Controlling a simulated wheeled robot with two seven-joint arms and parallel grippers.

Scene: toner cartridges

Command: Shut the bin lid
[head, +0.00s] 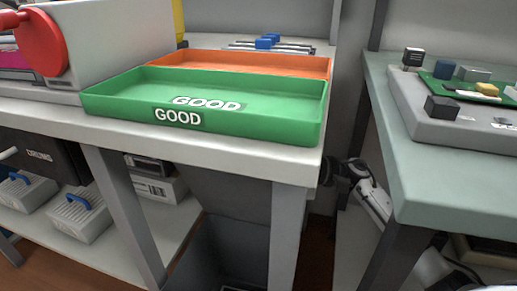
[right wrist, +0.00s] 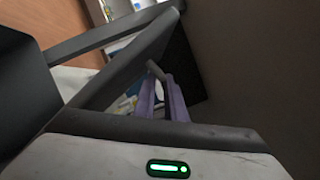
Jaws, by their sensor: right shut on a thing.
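The dark grey bin (head: 225,255) stands under the bench in the head view. A dark grey panel (head: 225,195), which looks like its raised lid, stands behind the opening. In the right wrist view, the two pale purple fingers of my right gripper (right wrist: 160,82) come together on a small grey bar, seemingly part of the bin lid (right wrist: 156,69). Dark edges surround the fingers, and I cannot tell which are lid and which are bin. My right arm shows beside the bench's right leg in the head view; its fingertips are hidden there. My left gripper is out of view.
A green GOOD tray (head: 178,118) and an orange tray (head: 315,66) sit on the white bench (head: 235,147) above the bin. The bench leg (head: 283,235) stands close by. A second table (head: 455,200) is at right, with a narrow gap between.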

